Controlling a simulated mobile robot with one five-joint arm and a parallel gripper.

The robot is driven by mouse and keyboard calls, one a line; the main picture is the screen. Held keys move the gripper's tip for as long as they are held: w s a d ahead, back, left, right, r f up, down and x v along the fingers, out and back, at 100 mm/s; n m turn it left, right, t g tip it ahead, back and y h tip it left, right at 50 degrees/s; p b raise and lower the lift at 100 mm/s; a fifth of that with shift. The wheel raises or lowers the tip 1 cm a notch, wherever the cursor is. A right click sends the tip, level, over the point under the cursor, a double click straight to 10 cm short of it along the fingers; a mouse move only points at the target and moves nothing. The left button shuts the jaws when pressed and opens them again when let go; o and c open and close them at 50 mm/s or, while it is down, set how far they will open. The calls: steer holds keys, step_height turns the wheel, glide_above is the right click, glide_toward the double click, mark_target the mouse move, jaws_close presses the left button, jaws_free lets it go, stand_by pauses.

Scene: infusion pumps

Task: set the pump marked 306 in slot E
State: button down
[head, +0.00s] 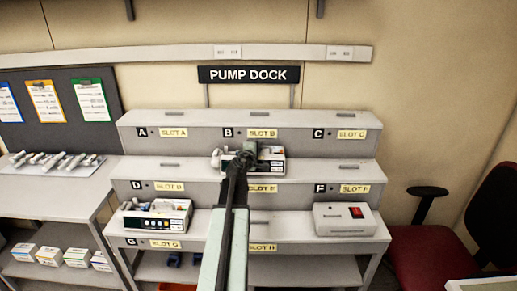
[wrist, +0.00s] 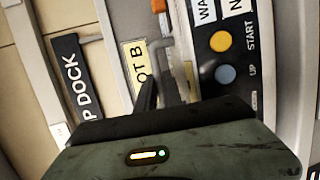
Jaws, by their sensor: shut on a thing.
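A white pump (head: 272,164) with a dark front panel is at my gripper (head: 247,152), at the middle tier of the dock between the labels of slot B (head: 263,132) and slot E (head: 262,188). My gripper is shut on this pump. In the wrist view its panel (wrist: 240,100) shows orange and blue buttons marked START and UP. No number is readable on it. I cannot tell if its base touches the shelf. My arm covers the E letter plate and part of the slot E label.
Another pump (head: 160,217) stands at the lower left, beneath the slot D label. A pale box with a red switch (head: 346,219) stands beneath slot F. A side table (head: 50,190) with small items is left; a red chair (head: 480,225) is right. The top tier is bare.

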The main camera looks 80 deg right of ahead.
steer(key=c, duration=1.4)
jaws_free()
steer(key=p+v, duration=0.1)
steer(key=v, duration=0.6)
steer(key=shift+a, duration=0.4)
steer(key=shift+r, duration=0.1)
